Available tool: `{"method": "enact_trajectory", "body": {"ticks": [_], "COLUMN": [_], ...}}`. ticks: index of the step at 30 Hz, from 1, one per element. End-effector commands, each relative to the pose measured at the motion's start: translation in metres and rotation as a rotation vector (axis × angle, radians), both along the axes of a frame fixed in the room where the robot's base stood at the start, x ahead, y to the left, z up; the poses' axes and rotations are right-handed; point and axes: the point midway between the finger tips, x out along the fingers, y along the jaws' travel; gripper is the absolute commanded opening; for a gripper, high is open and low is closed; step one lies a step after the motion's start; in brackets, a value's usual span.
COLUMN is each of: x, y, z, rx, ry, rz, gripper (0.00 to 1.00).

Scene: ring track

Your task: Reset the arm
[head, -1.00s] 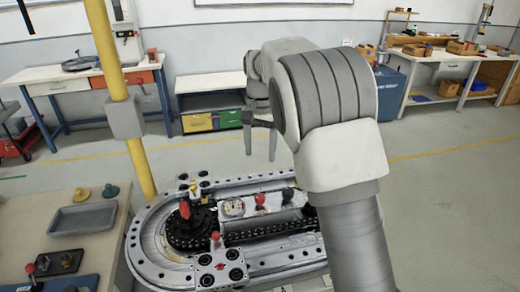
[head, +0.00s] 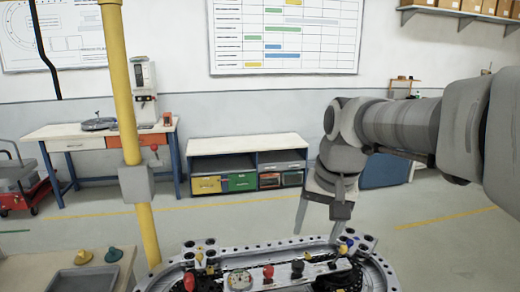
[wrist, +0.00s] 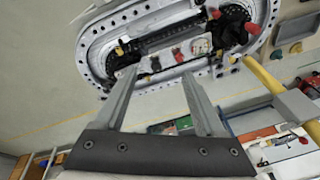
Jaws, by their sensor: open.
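My gripper (head: 315,236) hangs at the end of my arm on the right side of the head view, with its fingers pointing down. It is open, with nothing between the fingers. The oval ring track (head: 378,272) lies below it at the bottom of the head view, partly cut off by the picture edge. Red, black and yellow knobs stand on the track. In the wrist view my gripper (wrist: 160,76) shows two spread, empty fingers, and the track (wrist: 92,45) is seen beyond them, apart from the fingers.
A yellow post (head: 122,100) with a grey box stands left of the track. A table with a grey tray (head: 62,284) is at the lower left. A low cabinet (head: 245,147) and a workbench (head: 88,132) stand by the back wall. Open floor lies between.

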Motion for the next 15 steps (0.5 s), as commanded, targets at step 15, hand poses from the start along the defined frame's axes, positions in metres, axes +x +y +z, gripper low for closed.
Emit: {"method": "enact_trajectory", "body": {"ticks": [15], "x": [-0.135], "y": [-0.029], "z": [-0.022], "rx": [-0.128], "ry": [-0.214], "rz": [0.178], "gripper": [0.72]}}
